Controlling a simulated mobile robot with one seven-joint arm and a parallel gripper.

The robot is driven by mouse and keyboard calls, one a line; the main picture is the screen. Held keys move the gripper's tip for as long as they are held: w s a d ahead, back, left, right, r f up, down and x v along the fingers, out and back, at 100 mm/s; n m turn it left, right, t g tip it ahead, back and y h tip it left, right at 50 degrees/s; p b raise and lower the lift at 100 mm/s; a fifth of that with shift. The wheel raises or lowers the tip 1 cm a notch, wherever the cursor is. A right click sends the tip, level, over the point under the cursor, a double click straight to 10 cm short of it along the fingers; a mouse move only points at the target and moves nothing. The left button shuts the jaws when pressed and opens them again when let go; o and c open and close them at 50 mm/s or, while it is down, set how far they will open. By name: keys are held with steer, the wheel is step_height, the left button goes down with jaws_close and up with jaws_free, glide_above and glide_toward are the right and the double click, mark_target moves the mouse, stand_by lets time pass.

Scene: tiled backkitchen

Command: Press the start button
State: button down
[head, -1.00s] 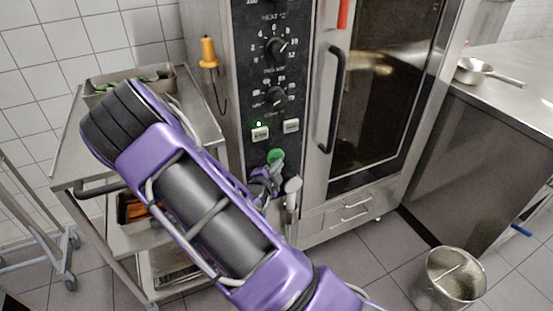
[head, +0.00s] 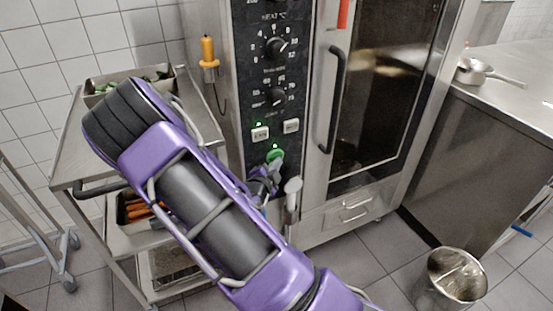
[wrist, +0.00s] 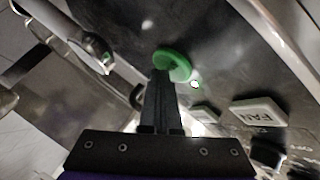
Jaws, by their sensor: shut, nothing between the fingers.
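The green start button (head: 274,155) is on the lower part of the oven's black control panel. A small green light is lit just above it in the head view. The button also shows in the wrist view (wrist: 173,65), with my gripper (wrist: 164,76) shut, empty, its fingertips at the button's edge and seeming to touch it. In the head view my gripper (head: 272,168) is just below the button, partly hidden by my purple arm.
Two pale switches, one marked FAN (wrist: 258,111), and black dials (head: 277,48) are above the button. The oven door handle (head: 336,98) is to the right, a hand shower (head: 292,188) below. A trolley (head: 67,158) stands left, a bucket (head: 452,277) right.

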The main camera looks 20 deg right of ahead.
steer(key=shift+s+b, duration=0.3)
steer(key=shift+s, duration=0.5)
steer(key=s, duration=0.5)
steer(key=shift+d, duration=0.1)
stand_by(0.8)
